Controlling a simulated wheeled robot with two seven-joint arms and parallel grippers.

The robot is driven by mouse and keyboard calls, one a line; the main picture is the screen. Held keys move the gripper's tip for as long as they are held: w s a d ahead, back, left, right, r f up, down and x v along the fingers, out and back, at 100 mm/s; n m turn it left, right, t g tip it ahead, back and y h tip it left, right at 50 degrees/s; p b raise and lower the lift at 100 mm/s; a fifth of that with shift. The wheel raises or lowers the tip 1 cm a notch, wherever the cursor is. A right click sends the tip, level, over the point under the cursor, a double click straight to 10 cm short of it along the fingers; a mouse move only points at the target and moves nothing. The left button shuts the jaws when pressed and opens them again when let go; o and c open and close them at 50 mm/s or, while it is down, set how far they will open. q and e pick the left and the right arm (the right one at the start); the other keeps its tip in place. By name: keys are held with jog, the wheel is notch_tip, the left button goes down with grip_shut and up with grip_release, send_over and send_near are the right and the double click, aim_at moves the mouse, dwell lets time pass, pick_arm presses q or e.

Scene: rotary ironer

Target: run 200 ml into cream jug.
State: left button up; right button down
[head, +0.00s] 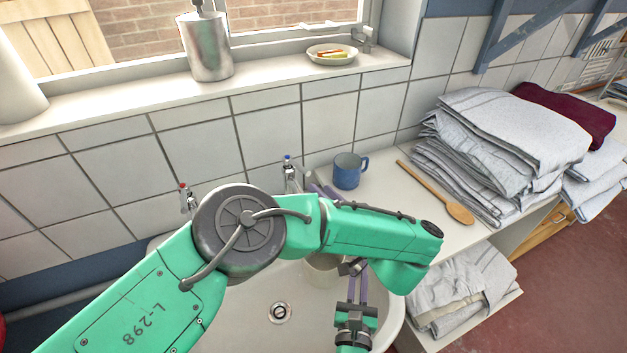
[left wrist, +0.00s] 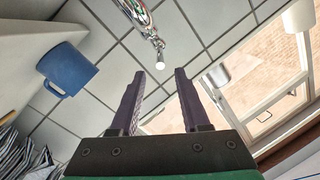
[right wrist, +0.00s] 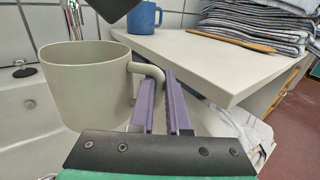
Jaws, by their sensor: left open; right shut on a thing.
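The cream jug (right wrist: 85,88) is upright over the basin in the right wrist view. My right gripper (right wrist: 160,82) is shut on its handle. In the head view, the jug (head: 322,270) is partly hidden under my left arm. The blue-marked tap (head: 289,172) stands at the basin's back. My left gripper (head: 320,187) is open and empty beside this tap, mostly hidden behind my forearm. In the left wrist view, a chrome tap (left wrist: 143,20) is ahead of the open fingers. No water stream shows, and the jug's contents cannot be seen.
A red-marked tap (head: 187,197) is further left on the white basin (head: 250,315). A blue mug (head: 347,172) and a wooden spoon (head: 440,195) are on the counter, right of the taps. Folded linen (head: 500,140) is stacked behind the spoon.

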pick_arm(q)
jog(key=shift+a, duration=0.2)
grip_shut()
jog(key=s+d+n+g+h, duration=0.2)
jog(key=s+g+h, duration=0.6)
jog(key=s+g, duration=0.2)
jog(key=s+d+n+g+h, duration=0.1)
jog(key=s+d+g+h, duration=0.2)
jog(key=s+g+h, duration=0.65)
jog(key=w+a+r+n+t+h, duration=0.5)
jog(key=w+a+r+n+h, duration=0.35)
jog(key=n, duration=0.25)
jog(key=n+t+y, duration=0.3)
jog(key=n+t, duration=0.6)
jog(key=n, duration=0.2)
send_near(297, 168)
jog(key=shift+y, duration=0.3)
jog(key=x, duration=0.4)
jog(key=s+d+x, duration=0.1)
jog(key=x, duration=0.2)
jog(key=shift+s+r, duration=0.15)
jog(key=shift+r, duration=0.1)
